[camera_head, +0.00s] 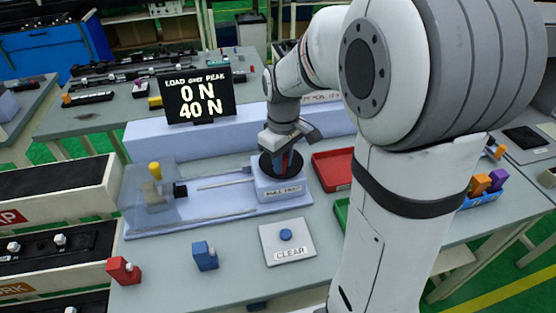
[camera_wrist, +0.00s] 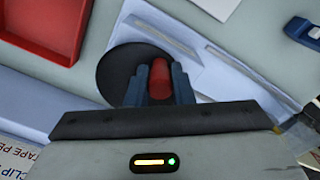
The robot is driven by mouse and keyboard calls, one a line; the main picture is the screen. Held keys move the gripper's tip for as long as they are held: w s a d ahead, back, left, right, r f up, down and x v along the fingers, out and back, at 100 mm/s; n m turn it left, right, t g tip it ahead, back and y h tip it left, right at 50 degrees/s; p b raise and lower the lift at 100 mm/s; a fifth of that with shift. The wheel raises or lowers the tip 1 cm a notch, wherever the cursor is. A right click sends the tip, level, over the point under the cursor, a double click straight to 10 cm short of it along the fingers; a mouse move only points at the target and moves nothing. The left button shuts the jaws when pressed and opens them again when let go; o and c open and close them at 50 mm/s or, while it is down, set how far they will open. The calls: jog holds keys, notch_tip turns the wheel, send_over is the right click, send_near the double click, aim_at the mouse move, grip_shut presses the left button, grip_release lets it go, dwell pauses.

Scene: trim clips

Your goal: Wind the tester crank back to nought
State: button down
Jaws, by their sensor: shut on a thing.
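The tester (camera_head: 218,213) is a pale blue bench unit with a rail and a clear guard at its left end. Its crank is a black disc (camera_wrist: 112,70) with a red knob (camera_wrist: 160,76), on the block at the tester's right end. My gripper (camera_wrist: 160,86) is shut on the red knob, its blue fingers on either side of it. In the head view my gripper (camera_head: 281,163) is over the same disc and hides part of it. The display (camera_head: 199,96) reads load 0 N over peak 40 N.
A CLEAR plate (camera_head: 290,251) with a blue button lies in front of the tester. A blue clip (camera_head: 205,256) and a red clip (camera_head: 123,270) stand on the front of the bench. A red tray (camera_head: 333,170) sits close to the right of the crank.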

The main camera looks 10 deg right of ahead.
jog(key=shift+d+n, duration=0.4)
jog(key=shift+n, duration=0.6)
jog(key=c, duration=1.3)
grip_release()
jog(key=shift+o, duration=0.2)
notch_tip(320, 180, up, 8)
jog(key=shift+f, duration=0.1)
